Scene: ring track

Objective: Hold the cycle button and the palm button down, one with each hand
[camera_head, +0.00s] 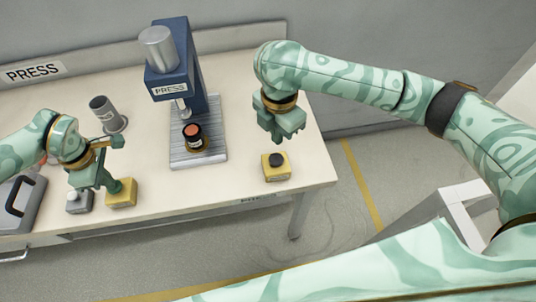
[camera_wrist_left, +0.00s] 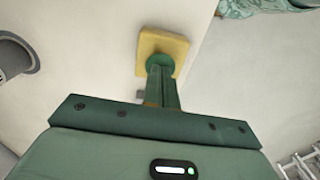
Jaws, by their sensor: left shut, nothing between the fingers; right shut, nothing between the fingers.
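A yellow box (camera_head: 122,198) with a green button (camera_wrist_left: 160,62) stands near the front edge of the table, to the left. My left gripper (camera_head: 114,187) is shut, and its fingertips appear to meet the green button. I cannot tell how far the button is down. A second yellow box (camera_head: 276,173) with a black round button (camera_head: 276,160) stands near the table's right front corner. My right gripper (camera_head: 284,136) is shut and empty above and behind the black button, apart from it. No label tells which one is the cycle button or the palm button.
A blue press (camera_head: 180,60) stands at the back middle, with a black and orange piece (camera_head: 193,136) on its ribbed plate. A small grey box (camera_head: 78,203) and a grey case (camera_head: 20,207) are left of the green button.

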